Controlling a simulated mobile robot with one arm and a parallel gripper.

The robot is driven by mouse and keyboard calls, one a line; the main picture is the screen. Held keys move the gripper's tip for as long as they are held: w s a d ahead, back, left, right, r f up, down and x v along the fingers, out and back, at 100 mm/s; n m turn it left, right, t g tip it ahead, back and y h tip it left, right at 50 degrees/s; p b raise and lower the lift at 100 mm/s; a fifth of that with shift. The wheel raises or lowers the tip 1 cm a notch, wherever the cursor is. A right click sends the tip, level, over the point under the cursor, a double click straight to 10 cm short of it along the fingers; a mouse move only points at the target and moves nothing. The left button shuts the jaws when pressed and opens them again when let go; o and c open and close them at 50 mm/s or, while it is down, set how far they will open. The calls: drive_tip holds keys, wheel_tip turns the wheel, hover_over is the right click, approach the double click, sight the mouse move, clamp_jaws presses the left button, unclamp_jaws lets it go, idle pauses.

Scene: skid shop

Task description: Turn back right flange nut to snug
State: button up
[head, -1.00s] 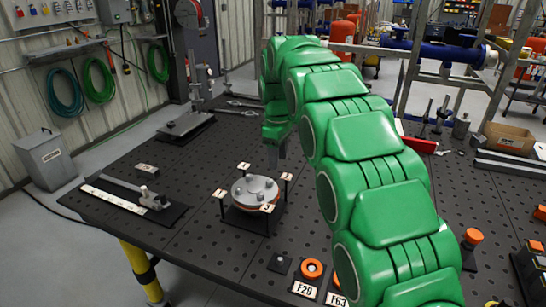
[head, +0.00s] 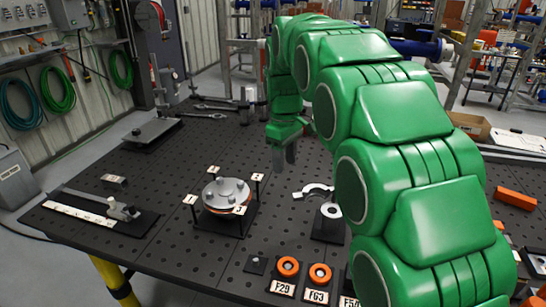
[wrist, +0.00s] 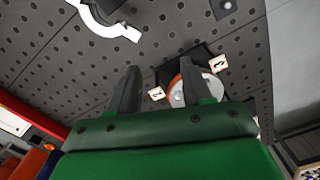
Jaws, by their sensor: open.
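The round metal flange (head: 213,196) sits on a dark square base on the bench, with several nuts or bolt heads on its top face and an orange-red edge below. Small numbered tags stand around it. The back right flange nut (head: 241,187) is small, and its seating cannot be told. My gripper (head: 286,163) hangs above the bench, up and right of the flange in the head view, pointing down and apart from it. In the wrist view my gripper (wrist: 158,70) has two spread fingers with nothing between them. The flange (wrist: 181,97) shows partly there, largely hidden by the right finger.
A silver hook-shaped tool (head: 312,189) lies right of the flange, beside a dark stand with a white ring (head: 331,210). Orange rings (head: 288,266) with labels line the front edge. A clamp fixture (head: 122,210) is at left. Bench between flange and back tools is clear.

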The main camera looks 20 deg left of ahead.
drive_tip(key=s+d+r+m, duration=0.1)
drive_tip(key=s+d+m, duration=0.2)
drive_tip(key=s+d, duration=0.3)
drive_tip(key=shift+s+d+r+g, duration=0.3)
drive_tip(key=shift+s+d+r, duration=0.1)
drive_tip(key=shift+d, duration=2.2)
drive_tip(key=shift+m, duration=0.3)
drive_tip(key=s+d+f+m, duration=0.1)
drive_tip(key=s+d+m, duration=0.4)
drive_tip(key=s+d, duration=0.85)
drive_tip(key=s+d+f+m, duration=0.2)
drive_tip(key=s+f, duration=0.1)
drive_tip(key=s, duration=0.6)
drive_tip(key=s+d+f+m+g, duration=0.1)
drive_tip(key=s+d+f+m, duration=0.2)
drive_tip(key=s, duration=0.6)
drive_tip(key=shift+d, duration=0.2)
